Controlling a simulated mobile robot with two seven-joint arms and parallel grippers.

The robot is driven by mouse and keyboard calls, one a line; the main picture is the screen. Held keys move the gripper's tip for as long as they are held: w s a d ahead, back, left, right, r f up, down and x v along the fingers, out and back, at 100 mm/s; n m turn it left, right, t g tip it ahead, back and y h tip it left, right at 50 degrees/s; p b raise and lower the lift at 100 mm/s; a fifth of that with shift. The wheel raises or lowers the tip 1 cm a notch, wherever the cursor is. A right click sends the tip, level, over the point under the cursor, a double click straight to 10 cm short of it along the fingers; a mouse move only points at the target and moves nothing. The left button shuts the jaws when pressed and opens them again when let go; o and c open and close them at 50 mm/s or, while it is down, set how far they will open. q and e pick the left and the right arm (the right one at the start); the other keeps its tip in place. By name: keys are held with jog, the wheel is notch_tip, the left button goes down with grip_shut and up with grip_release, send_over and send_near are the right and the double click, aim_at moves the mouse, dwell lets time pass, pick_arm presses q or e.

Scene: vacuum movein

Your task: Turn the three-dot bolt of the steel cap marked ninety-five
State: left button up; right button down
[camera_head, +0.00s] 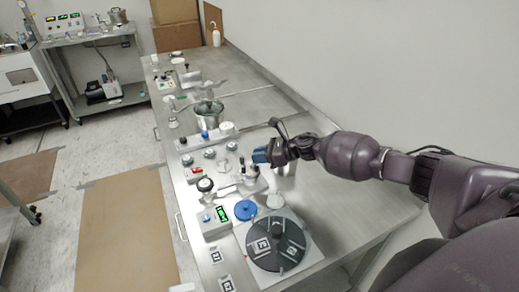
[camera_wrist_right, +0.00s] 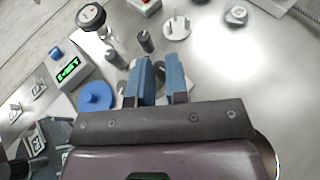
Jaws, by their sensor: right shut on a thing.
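My right gripper (camera_head: 262,155) reaches in from the right over the bench. Its two blue fingers also show in the right wrist view (camera_wrist_right: 157,75). They are close together and shut on a small part that looks like a bolt, mostly hidden between them. A steel fitting with dark-topped posts (camera_head: 249,183) stands just below and left of the fingers in the head view. I cannot read a ninety-five marking or see dots on any bolt. My left gripper is not in view.
A box with a green display (camera_head: 221,213), a blue disc (camera_head: 245,210) and a large dark round plate (camera_head: 278,243) stand at the near end. A dial gauge (camera_head: 205,184) stands left. The bench's right side (camera_head: 330,190) is mostly clear.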

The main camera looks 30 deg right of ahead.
jog(key=shift+s+a+r+m+t+h+p, duration=0.1)
jog(key=shift+m+t+h+p, duration=0.3)
jog(key=shift+m+t+h, duration=0.3)
jog(key=shift+s+a+m+t+h+p, duration=0.1)
jog(key=shift+m+t+h+p, duration=0.25)
jog(key=shift+m+t+h, duration=0.35)
jog(key=shift+w+m, duration=0.1)
jog(key=shift+m, duration=0.3)
jog(key=c, duration=1.1)
grip_release()
jog(key=shift+c, duration=0.2)
jog(key=shift+o, duration=0.2)
jog(key=shift+a+f, duration=0.1)
jog(key=shift+f, duration=0.1)
jog(key=shift+s, duration=0.25)
